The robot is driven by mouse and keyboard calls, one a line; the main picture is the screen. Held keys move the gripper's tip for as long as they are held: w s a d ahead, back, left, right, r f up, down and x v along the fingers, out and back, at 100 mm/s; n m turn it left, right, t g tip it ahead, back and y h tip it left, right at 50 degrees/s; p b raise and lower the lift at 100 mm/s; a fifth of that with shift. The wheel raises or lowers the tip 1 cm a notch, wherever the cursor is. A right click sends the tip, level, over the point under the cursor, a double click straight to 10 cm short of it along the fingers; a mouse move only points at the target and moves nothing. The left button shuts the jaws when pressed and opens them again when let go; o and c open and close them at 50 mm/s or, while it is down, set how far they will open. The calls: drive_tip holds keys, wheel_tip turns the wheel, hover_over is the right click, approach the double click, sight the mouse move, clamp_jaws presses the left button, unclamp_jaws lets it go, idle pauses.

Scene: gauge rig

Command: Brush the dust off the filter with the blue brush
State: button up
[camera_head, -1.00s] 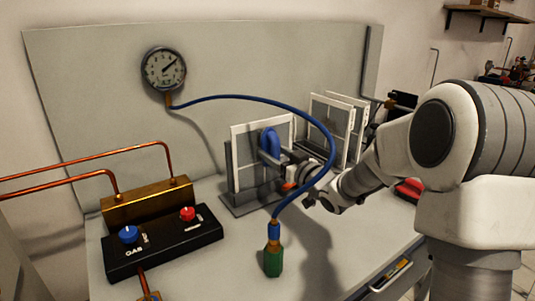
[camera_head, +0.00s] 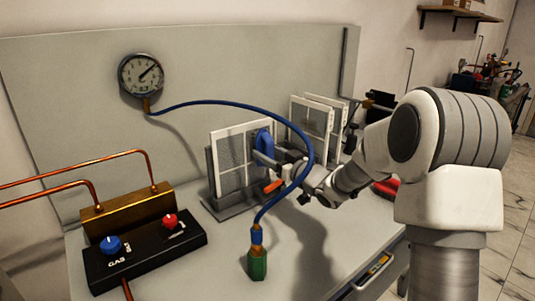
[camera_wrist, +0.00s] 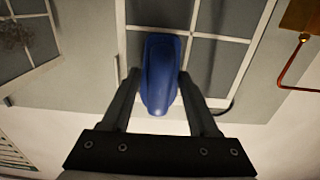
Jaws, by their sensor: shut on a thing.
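The filter (camera_head: 229,166) is a white-framed grey mesh panel upright in a dark stand on the bench. Its frame and cross bars also show in the wrist view (camera_wrist: 193,38). My gripper (camera_head: 266,161) is shut on the blue brush (camera_head: 264,141) at the filter's right edge. In the wrist view the brush (camera_wrist: 161,75) sits between both fingers (camera_wrist: 158,98), its body over the panel. The bristles are hidden, and I cannot tell whether they touch the mesh. Dust on this filter is not clear at this size.
Two more framed panels (camera_head: 313,117) stand behind to the right; one in the wrist view has a dark smudge (camera_wrist: 14,36). A blue hose (camera_head: 307,140) arches in front of my gripper from the gauge (camera_head: 141,75) to a green fitting (camera_head: 257,264). A black valve box (camera_head: 145,248) stands front left.

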drive_tip(key=shift+v, duration=2.95)
drive_tip(key=shift+v, duration=1.5)
